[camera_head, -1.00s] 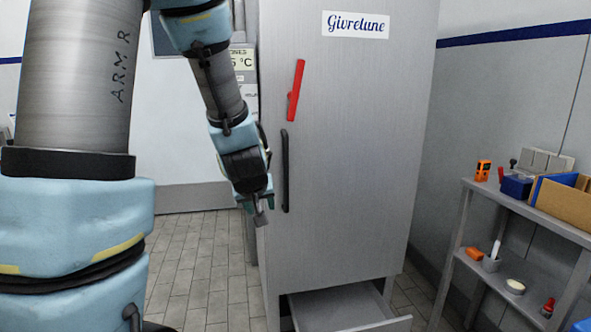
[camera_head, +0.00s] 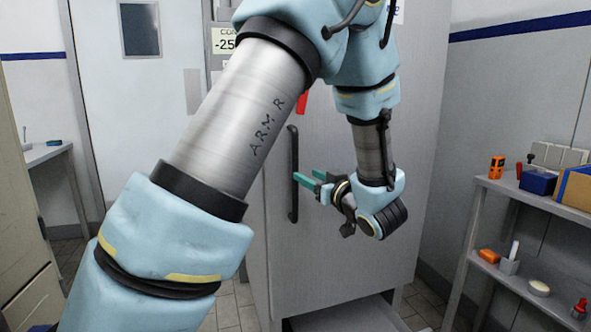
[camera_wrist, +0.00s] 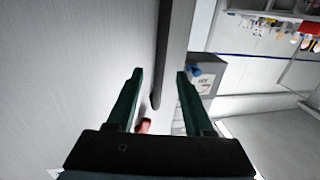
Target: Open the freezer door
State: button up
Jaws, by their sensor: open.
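The freezer (camera_head: 340,262) is a tall grey cabinet with its door closed. My arm hides much of its upper front. A black vertical bar handle (camera_head: 293,175) is at the left side of the door, with a red lever (camera_head: 302,102) partly visible above it. My gripper (camera_head: 304,181) is open, its green fingers pointing left at the handle from the right. In the wrist view, the dark handle (camera_wrist: 164,55) lies in line with the gap between the open fingertips of my gripper (camera_wrist: 160,73). I cannot tell whether they touch it.
A pulled-out tray or drawer (camera_head: 345,316) sticks out under the freezer, low at the front. A grey shelf unit (camera_head: 535,208) with tools and boxes stands along the right wall. A small table (camera_head: 45,152) is at the far left. Some tiled floor shows beside the freezer.

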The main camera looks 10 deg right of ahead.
aim_at(297, 170)
jog(key=x, duration=0.7)
jog(key=shift+w+p, duration=0.35)
jog(key=shift+p, duration=0.05)
grip_shut()
dwell(1.0)
